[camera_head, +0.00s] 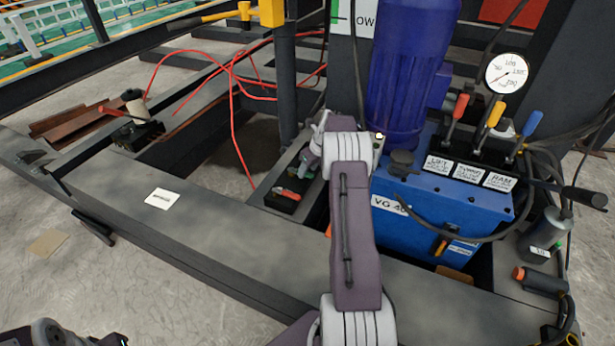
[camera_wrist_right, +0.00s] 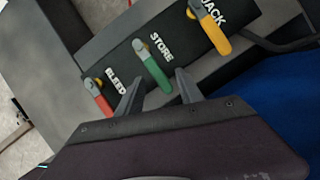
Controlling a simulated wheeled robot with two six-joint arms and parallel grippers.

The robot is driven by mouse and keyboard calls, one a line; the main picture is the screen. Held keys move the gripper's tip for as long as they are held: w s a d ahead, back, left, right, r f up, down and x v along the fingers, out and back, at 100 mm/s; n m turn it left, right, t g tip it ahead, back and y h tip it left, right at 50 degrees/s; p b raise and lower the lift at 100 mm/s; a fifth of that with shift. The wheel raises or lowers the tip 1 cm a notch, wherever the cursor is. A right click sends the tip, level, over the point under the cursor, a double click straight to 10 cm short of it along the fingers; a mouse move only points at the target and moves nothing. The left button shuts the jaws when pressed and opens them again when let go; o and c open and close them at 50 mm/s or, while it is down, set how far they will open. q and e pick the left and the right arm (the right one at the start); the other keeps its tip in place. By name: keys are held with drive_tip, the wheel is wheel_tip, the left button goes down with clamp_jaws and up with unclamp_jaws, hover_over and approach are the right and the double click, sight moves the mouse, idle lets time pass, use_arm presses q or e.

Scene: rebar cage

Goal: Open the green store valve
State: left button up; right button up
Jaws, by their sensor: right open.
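The green STORE valve handle (camera_wrist_right: 155,74) shows in the right wrist view, on a dark panel between the red BLEED handle (camera_wrist_right: 98,96) and the yellow JACK handle (camera_wrist_right: 212,35). My right gripper (camera_wrist_right: 159,78) is open, with one finger on each side of the green handle's lower end. I cannot tell whether either finger touches it. In the head view my right arm reaches to the valve panel (camera_head: 284,203) and hides much of it; a red handle (camera_head: 289,194) shows there, but the green one is not clear. Part of my left arm shows at the bottom left, its fingers out of frame.
A blue pump unit (camera_head: 440,205) with a gauge (camera_head: 507,73) and three coloured levers stands right of the panel. A dark post (camera_head: 286,85) rises just behind it. Red hoses (camera_head: 232,100) run at the back left. The grey beam (camera_head: 190,225) in front is mostly bare.

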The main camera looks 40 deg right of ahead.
drive_tip(key=shift+w+f, duration=0.25)
drive_tip(key=shift+f, duration=0.35)
drive_tip(key=shift+r, duration=0.1)
clamp_jaws()
idle(0.9)
